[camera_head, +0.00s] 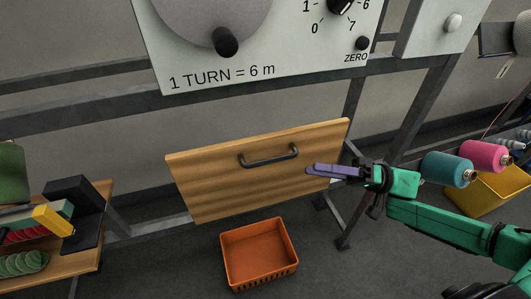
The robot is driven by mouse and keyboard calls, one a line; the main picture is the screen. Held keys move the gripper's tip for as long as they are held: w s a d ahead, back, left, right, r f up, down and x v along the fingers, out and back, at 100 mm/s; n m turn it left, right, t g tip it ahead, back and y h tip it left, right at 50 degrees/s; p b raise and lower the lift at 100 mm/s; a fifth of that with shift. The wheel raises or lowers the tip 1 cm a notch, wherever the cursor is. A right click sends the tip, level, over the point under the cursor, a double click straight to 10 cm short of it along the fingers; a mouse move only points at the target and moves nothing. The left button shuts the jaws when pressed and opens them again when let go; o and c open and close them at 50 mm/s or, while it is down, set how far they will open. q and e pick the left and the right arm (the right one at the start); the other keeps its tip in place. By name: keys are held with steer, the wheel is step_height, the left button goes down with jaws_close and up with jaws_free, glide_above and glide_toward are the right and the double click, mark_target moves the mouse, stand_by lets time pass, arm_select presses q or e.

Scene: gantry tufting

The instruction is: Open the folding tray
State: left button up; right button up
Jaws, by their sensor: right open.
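The folding tray (215,187) is a wooden panel hanging almost upright against the metal frame, below the white dial board. A dark bar handle (268,156) is fixed near its upper middle. My right gripper (318,171) comes in from the right, with long purple fingers in front of the panel's right part. The fingertips point left and lie to the right of the handle, apart from it. The gripper is open and empty. My left gripper is not in view.
An orange basket (259,254) stands on the floor below the panel. A wooden shelf (85,262) with several items is at left. Teal (447,169) and pink (486,156) spools and a yellow bin (490,195) are at right. The dial board (300,38) is above.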

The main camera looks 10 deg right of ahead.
mark_target(269, 159)
steer(key=x, duration=0.5)
steer(key=p+x, duration=0.1)
steer(key=x, duration=0.5)
steer(key=shift+w+a+p, duration=0.25)
steer(key=shift+w+p, duration=0.05)
steer(key=shift+a, duration=0.15)
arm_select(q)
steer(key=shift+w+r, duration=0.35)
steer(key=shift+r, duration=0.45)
arm_select(e)
steer(key=shift+f, duration=0.1)
jaws_close()
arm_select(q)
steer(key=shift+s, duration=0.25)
